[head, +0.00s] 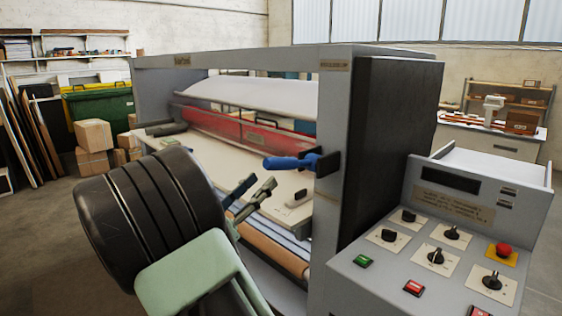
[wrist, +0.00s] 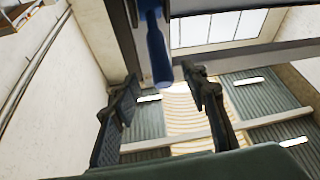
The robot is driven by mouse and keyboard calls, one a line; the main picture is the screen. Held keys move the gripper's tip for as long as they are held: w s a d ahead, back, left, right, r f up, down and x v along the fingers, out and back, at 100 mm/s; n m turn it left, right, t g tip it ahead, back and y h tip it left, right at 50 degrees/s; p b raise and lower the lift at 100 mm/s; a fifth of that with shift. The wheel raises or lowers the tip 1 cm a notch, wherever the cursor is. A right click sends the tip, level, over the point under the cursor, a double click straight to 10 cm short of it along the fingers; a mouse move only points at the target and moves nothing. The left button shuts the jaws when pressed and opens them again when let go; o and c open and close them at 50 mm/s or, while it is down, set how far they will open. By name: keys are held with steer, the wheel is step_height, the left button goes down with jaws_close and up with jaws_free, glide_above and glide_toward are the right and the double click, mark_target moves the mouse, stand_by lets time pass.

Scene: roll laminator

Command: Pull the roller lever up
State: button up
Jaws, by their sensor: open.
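The roller lever (head: 291,162) is a blue handle on a dark pivot block on the inner side of the laminator's right upright. In the head view it points left and lies about level. In the wrist view the blue lever (wrist: 158,50) hangs into the picture from the top, its rounded end just beyond and between the fingers. My gripper (head: 252,190) is open and empty, a little left of and below the lever's end in the head view. Its two dark fingers (wrist: 160,100) are spread apart in the wrist view. I see no contact with the lever.
The laminator frame (head: 340,130) encloses a red guard (head: 240,130) and a feed table (head: 215,150) behind the lever. A control panel (head: 430,250) with knobs and buttons stands at the right. A small black knob (head: 301,195) sits below the lever.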

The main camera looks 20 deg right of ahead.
mark_target(279, 164)
steer(key=p+x, duration=0.1)
steer(key=x, duration=0.7)
steer(key=shift+d+p, duration=0.1)
steer(key=shift+p, duration=0.3)
jaws_close()
